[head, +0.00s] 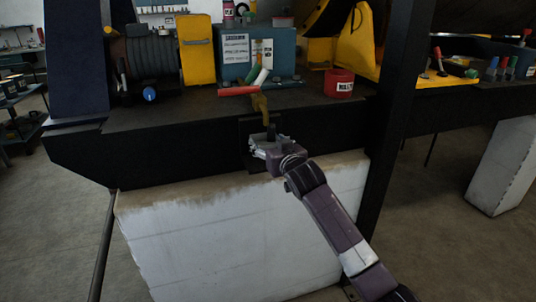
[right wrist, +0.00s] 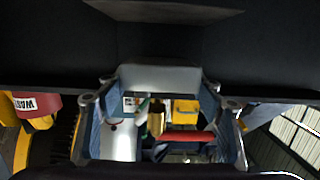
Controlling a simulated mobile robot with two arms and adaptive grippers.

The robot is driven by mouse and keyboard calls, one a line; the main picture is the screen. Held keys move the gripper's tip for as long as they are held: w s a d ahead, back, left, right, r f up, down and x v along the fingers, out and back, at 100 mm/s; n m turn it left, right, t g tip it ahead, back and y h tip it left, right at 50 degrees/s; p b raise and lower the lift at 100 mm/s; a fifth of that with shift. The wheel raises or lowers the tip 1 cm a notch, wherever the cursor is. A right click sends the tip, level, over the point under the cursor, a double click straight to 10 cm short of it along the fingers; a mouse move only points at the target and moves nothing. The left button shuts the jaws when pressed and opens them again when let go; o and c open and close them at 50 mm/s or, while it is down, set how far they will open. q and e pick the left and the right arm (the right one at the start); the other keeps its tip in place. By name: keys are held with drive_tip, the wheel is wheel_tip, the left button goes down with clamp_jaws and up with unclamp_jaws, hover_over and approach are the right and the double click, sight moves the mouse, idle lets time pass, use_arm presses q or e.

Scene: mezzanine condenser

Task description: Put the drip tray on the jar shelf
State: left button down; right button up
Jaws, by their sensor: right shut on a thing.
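My right gripper (head: 268,147) is at the dark front face of the workbench. In the right wrist view its two fingers (right wrist: 160,115) stand well apart, with a light grey bar (right wrist: 160,79) spanning between them. I take this bar to be part of the drip tray; most of it is hidden or too dark to make out. A small dark plate and knob on the bench front lie right behind the gripper in the head view. I cannot clearly pick out the jar shelf. My left gripper is out of view.
The workbench (head: 190,112) carries a blue-green box (head: 234,70), a yellow box (head: 195,50), a red-handled tool (head: 238,91) and a red tub (head: 339,84). A dark post (head: 398,110) stands right of my arm. A white block (head: 215,235) is below the bench.

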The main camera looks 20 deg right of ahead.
wheel_tip(320, 180, down, 4)
drive_tip(key=shift+f+p, duration=0.1)
drive_tip(key=shift+p, duration=0.45)
drive_tip(key=shift+w+f, duration=0.1)
drive_tip(key=shift+f, duration=0.2)
drive_tip(key=shift+f, duration=0.15)
drive_tip(key=o, duration=1.4)
